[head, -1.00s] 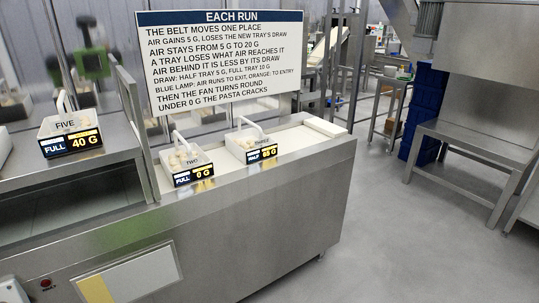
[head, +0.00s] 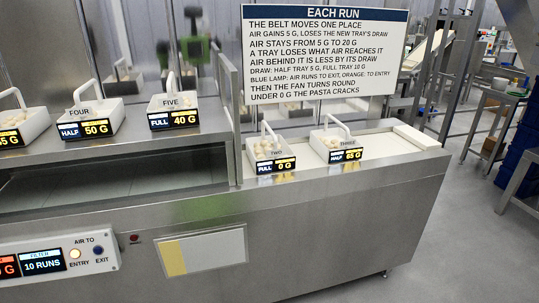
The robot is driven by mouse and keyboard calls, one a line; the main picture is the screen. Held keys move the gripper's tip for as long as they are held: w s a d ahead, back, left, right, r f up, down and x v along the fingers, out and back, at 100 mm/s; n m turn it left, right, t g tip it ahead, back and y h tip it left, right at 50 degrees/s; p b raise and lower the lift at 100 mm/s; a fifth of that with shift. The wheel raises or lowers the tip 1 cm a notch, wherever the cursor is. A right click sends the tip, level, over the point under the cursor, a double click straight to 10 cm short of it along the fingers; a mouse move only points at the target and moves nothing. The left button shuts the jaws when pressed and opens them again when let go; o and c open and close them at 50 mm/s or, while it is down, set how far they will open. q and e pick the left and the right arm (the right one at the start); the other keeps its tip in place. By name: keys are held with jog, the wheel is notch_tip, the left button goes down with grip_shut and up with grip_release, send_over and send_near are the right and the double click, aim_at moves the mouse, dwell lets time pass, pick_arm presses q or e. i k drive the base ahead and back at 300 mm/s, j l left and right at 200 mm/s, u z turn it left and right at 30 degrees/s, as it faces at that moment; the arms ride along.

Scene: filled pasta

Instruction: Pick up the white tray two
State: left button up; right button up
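White tray two (head: 266,149) stands on the pale belt top of the steel machine, holding pale pasta under a raised white handle. Its label reads FULL and 0 G. Tray three (head: 338,141) stands just to its right, labelled HALF and 65 G. Tray five (head: 173,105), labelled FULL 40 G, and tray four (head: 91,116), labelled HALF 50 G, stand on the higher steel top to the left. Neither of my grippers shows in the head view.
A sign headed EACH RUN (head: 325,50) stands behind the trays. A control panel (head: 60,256) reads 10 RUNS, with its ENTRY lamp lit orange and its EXIT lamp dark blue. The belt right of tray three is clear up to a white block (head: 415,137). Open floor lies right.

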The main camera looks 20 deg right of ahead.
aim_at(271, 154)
jog(key=i+l, duration=0.15)
jog(key=l, duration=0.2)
jog(key=i+l+z, duration=0.15)
jog(key=l, duration=0.25)
jog(key=i+l, duration=0.15)
jog(key=l, duration=0.2)
jog(key=i+l+z, duration=0.15)
jog(key=l, duration=0.2)
